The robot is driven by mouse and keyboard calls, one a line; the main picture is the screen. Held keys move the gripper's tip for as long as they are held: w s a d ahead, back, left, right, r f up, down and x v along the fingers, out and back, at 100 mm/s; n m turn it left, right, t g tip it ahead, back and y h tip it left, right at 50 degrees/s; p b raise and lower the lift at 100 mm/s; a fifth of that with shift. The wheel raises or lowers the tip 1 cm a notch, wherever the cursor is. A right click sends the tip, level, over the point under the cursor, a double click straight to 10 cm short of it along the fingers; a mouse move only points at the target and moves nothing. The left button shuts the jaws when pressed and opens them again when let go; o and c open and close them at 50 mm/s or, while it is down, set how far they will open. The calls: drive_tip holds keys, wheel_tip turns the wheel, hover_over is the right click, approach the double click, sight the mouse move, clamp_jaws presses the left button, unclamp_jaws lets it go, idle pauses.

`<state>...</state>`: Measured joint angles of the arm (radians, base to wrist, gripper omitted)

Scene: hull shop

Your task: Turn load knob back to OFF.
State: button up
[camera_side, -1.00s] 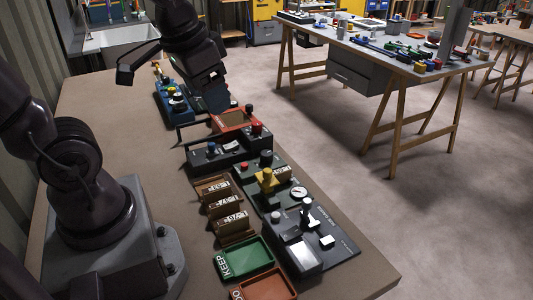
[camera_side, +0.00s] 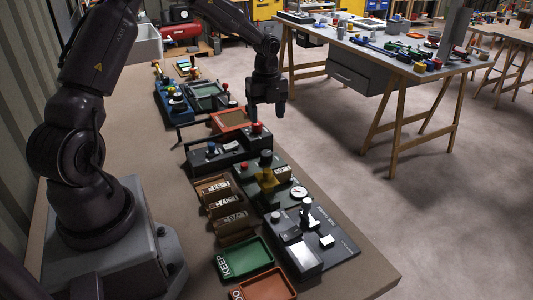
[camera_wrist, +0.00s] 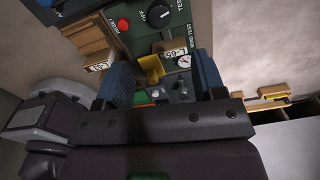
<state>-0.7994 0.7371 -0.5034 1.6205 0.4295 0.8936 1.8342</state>
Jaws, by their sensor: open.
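The load knob is the black knob (camera_side: 266,158) at the far end of the green load-test panel. In the wrist view the black knob (camera_wrist: 157,16) is near the top, with OFF and TEST lettering around it. I cannot tell for sure which mark it points to. My gripper (camera_side: 268,110) points down, above and beyond the knob in the side view, and touches nothing. Its blue fingers are apart and empty in the wrist view (camera_wrist: 162,82). A yellow clamp (camera_side: 267,179) and a tan labelled block (camera_side: 282,173) sit on the panel near the knob.
A red button (camera_side: 244,166) is beside the knob. A dark box with a red knob (camera_side: 256,128) stands near my gripper. Several brown labelled blocks (camera_side: 228,212), a gauge (camera_side: 298,192) and a green KEEP tray (camera_side: 244,258) are nearer. The air above the panel is clear.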

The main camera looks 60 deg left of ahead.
sight(266, 153)
drive_tip(key=shift+m, duration=0.4)
wheel_tip(266, 153, down, 13)
drive_tip(key=c, duration=0.9)
